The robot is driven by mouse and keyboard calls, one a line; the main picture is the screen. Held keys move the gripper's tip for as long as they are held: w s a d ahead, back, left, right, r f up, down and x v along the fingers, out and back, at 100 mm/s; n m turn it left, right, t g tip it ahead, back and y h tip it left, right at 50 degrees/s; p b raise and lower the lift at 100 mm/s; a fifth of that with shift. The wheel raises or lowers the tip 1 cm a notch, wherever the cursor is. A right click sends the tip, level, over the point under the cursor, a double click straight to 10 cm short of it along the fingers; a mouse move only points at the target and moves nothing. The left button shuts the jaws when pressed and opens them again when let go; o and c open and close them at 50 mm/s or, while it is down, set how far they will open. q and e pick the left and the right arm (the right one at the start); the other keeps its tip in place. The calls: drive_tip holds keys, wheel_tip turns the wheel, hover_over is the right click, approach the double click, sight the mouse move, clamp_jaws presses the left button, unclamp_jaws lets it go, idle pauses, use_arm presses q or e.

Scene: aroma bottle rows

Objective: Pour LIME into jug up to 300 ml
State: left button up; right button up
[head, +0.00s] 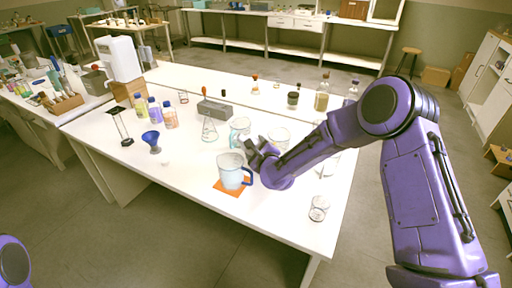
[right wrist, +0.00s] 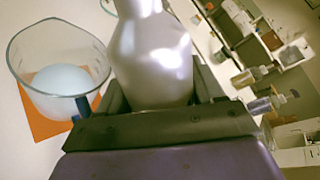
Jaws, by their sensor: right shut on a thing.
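A clear jug (head: 231,173) with a dark blue handle stands on an orange mat (head: 228,189) near the table's front. In the right wrist view the jug (right wrist: 38,62) holds pale, whitish contents; I cannot read its level against any marks. My right gripper (head: 260,153) is just right of the jug. In the right wrist view it is shut on a shiny greyish-white bottle (right wrist: 153,65) with a narrowing neck, beside the jug. No label on this bottle is visible, so I cannot tell whether it is LIME. My left gripper is out of view.
A conical flask (head: 209,130), a beaker (head: 240,126) and a grey block (head: 214,109) stand behind the jug. A small glass (head: 319,208) is at the front right. The front left tabletop is clear.

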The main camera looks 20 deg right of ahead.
drive_tip(key=shift+s+d+f+n+h+p, duration=0.15)
drive_tip(key=shift+d+f+n+h+p, duration=0.2)
drive_tip(key=shift+n+p, duration=0.4)
drive_tip(key=shift+s+d+f+n+g+h+p, duration=0.1)
drive_tip(key=shift+d+f+n+g+h+p, duration=0.2)
drive_tip(key=shift+n+g+h+p, duration=0.4)
idle(0.6)
drive_tip(key=shift+y, duration=0.25)
drive_tip(key=shift+r, duration=0.1)
idle(1.0)
drive_tip(key=shift+a+r+n+h+p, duration=0.4)
drive_tip(key=shift+r+n+p, duration=0.15)
drive_tip(key=shift+n+p, duration=0.25)
idle(3.8)
